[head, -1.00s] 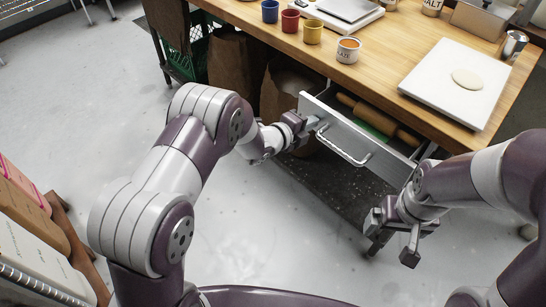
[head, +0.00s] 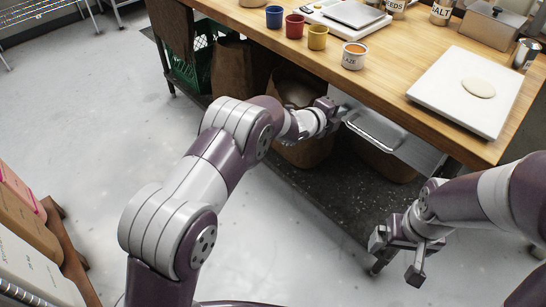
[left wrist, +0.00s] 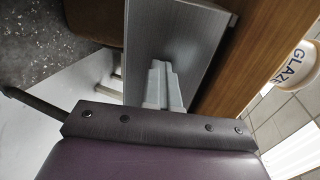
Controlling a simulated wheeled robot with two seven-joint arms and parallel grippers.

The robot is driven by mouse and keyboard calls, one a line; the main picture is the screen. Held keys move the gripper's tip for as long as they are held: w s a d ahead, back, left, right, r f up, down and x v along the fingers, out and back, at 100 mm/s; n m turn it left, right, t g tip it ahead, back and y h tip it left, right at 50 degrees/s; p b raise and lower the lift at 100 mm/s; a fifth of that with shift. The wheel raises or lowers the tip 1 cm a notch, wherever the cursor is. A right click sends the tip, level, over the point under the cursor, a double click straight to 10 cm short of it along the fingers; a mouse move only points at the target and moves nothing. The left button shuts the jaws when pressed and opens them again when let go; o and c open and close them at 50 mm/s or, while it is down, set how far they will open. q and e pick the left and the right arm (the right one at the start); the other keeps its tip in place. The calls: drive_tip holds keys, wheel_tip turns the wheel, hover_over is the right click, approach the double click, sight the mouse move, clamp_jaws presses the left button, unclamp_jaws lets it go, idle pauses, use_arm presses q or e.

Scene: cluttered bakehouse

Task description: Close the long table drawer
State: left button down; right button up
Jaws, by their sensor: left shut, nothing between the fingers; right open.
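The long drawer's grey metal front (head: 412,150) sits up against the underside of the wooden table's (head: 450,137) front edge, and no drawer inside shows. Its bar handle (head: 375,132) faces me. I cannot tell whether a small gap is left. My left gripper (head: 335,106) is shut and empty at the left end of the drawer front. In the left wrist view its fingers (left wrist: 163,85) point at the grey drawer front (left wrist: 170,32) and seem to touch it. My right gripper (head: 398,262) is open and empty, low in front of the table, apart from the drawer.
On the table stand coloured cups (head: 294,26), a glaze pot (head: 354,56), a scale (head: 345,14) and a white board (head: 468,90) with dough. Paper sacks (head: 240,72) and a green crate (head: 195,65) stand on the dark lower shelf (head: 330,185).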

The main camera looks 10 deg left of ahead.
use_arm(q)
drive_tip(key=shift+w+r, duration=0.1)
drive_tip(key=shift+r, duration=0.3)
drive_tip(key=f+p+v, duration=0.1)
drive_tip(key=p+v, duration=0.1)
drive_tip(key=v, duration=1.1)
drive_tip(key=s+a+f+n+g+y, duration=0.4)
drive_tip(key=s+a+f+n+y, duration=0.35)
drive_tip(key=n, duration=0.55)
drive_tip(key=s+a+r+n+g, duration=0.1)
drive_tip(key=s+a+n+g, duration=0.4)
drive_tip(key=s, duration=0.5)
drive_tip(key=s+a+r+n+g, duration=0.2)
drive_tip(key=s+n, duration=0.5)
drive_tip(key=s, duration=0.3)
wheel_tip(320, 180, up, 23)
drive_tip(key=p, duration=2.1)
drive_tip(key=shift+w+a+f+t+y, duration=0.2)
drive_tip(key=shift+w+a+t+y, duration=0.1)
drive_tip(key=shift+t+y, duration=0.15)
